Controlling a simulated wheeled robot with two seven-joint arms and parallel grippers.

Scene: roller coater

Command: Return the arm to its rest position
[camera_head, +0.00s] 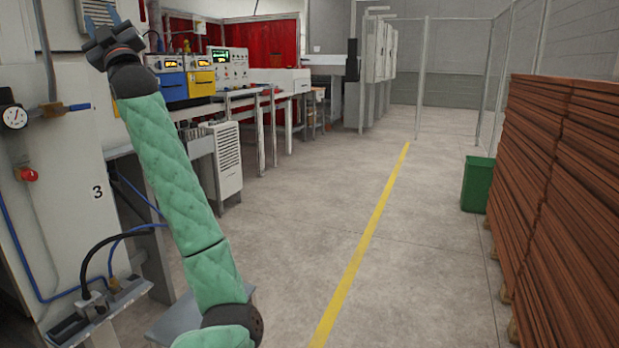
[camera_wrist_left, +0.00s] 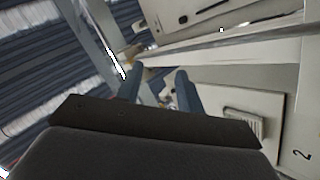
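My left arm (camera_head: 170,185), in a green quilted sleeve, reaches up across the left of the head view. Its dark left gripper (camera_head: 112,42) is raised in front of the white machine at the upper left. In the left wrist view, the two blue-grey fingers of my left gripper (camera_wrist_left: 160,85) stand apart with nothing held between them. Pale machine panels show beyond the fingertips. My right gripper is in neither view.
A white machine cabinet (camera_head: 62,170) with a gauge (camera_head: 14,117) and hoses stands close on the left. Coating machines with blue and yellow panels (camera_head: 201,82) stand behind. Stacked brown boards (camera_head: 560,180) and a green bin (camera_head: 477,184) are right. The floor between is clear.

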